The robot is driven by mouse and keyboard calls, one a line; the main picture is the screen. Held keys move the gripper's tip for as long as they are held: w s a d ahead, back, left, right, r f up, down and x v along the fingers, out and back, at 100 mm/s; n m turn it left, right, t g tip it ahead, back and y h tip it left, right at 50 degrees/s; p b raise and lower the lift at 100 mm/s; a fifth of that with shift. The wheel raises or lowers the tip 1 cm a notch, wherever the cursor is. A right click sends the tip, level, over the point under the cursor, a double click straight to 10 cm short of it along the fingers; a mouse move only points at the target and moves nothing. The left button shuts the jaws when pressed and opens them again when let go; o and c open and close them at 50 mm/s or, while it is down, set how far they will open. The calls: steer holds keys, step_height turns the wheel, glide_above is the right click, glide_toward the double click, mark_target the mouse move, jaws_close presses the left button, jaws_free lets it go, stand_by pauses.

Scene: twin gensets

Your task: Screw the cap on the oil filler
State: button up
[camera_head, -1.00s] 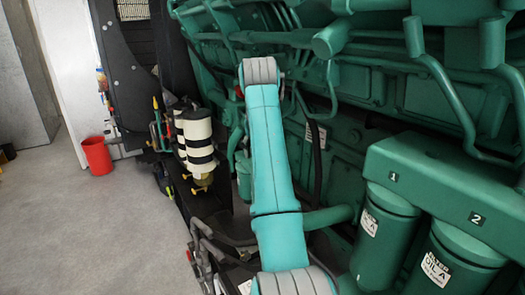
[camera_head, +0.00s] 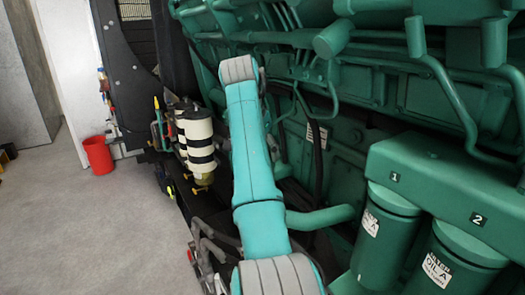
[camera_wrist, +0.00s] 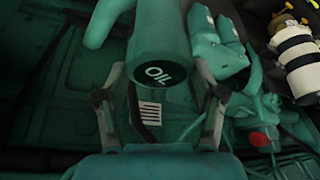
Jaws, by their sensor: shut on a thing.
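In the wrist view, the oil cap (camera_wrist: 157,74) is a green round piece with a black face lettered OIL. My gripper (camera_wrist: 160,97) has a finger on each side of it and is shut on it. A wide green pipe (camera_wrist: 160,25) runs up the picture directly behind the cap. I cannot tell whether the cap touches the oil filler or is seated on it; the joint is not clear in the dark picture. In the head view my arm hides the gripper and the cap.
Green engine pipes and housings crowd the right of the head view, with two green filters (camera_head: 385,235) at lower right. A black-and-cream banded cylinder (camera_head: 196,140) is left of my arm. A red bucket (camera_head: 98,155) stands on open grey floor.

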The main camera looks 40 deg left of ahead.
steer(key=shift+f, duration=0.1)
steer(key=m+h, duration=0.1)
steer(key=m, duration=0.3)
steer(key=shift+m+h, duration=0.3)
steer(key=shift+h, duration=0.1)
steer(key=shift+a, duration=0.1)
steer(key=o, duration=1.3)
steer(key=shift+c, duration=0.2)
steer(key=shift+c, duration=0.4)
